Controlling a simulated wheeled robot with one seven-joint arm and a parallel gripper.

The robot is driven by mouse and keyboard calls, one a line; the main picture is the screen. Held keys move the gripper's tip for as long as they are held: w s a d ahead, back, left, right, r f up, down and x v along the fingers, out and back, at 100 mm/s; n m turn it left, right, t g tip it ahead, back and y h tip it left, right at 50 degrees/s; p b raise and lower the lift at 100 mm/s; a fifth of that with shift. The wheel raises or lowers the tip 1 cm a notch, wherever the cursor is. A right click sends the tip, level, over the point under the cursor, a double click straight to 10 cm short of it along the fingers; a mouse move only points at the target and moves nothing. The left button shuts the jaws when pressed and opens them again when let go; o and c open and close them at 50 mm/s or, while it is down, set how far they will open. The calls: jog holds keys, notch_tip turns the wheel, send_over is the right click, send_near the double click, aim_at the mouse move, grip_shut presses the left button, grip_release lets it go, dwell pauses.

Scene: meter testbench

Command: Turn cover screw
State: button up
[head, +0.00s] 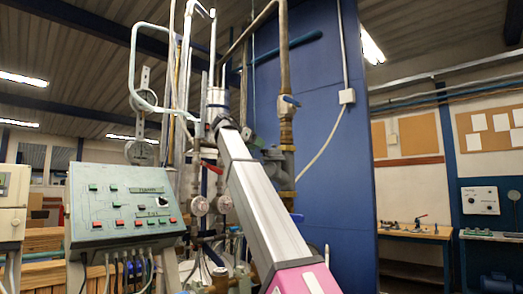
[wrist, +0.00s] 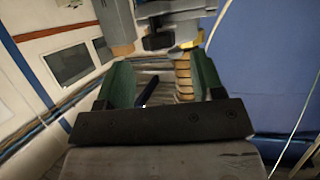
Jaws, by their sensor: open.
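In the wrist view my gripper (wrist: 163,78) is open, with its two green fingers apart and nothing held between them. Beyond the fingertips is a grey metal fitting (wrist: 175,12) with a dark block (wrist: 158,40) under it. A brass-coloured ribbed part (wrist: 184,75) shows between the fingers, near the right one. I cannot make out the cover screw in either view. In the head view my arm rises from the lower right toward the pipework, and its end is too small and crowded to read.
A green control box (head: 120,212) with buttons stands at the left. Vertical pipes (head: 284,75) with valves (head: 278,160) crowd around my arm. A tall blue panel (head: 325,130) stands behind them. A workbench (head: 415,232) is far right. A white pipe loop (head: 133,65) rises upper left.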

aim_at(264, 153)
jog(key=shift+x, duration=1.7)
jog(key=c, duration=0.9)
jog(key=shift+s, duration=0.1)
jog(key=n+t+y, duration=0.2)
jog(key=n, duration=0.1)
jog(key=shift+s+d+t, duration=0.15)
jog(key=shift+d+t, duration=0.05)
jog(key=shift+t, duration=0.2)
jog(key=shift+d+n+t+y, duration=0.15)
jog(key=shift+n+t+y, duration=1.15)
jog(key=shift+n+y, duration=1)
jog(key=shift+y, duration=0.3)
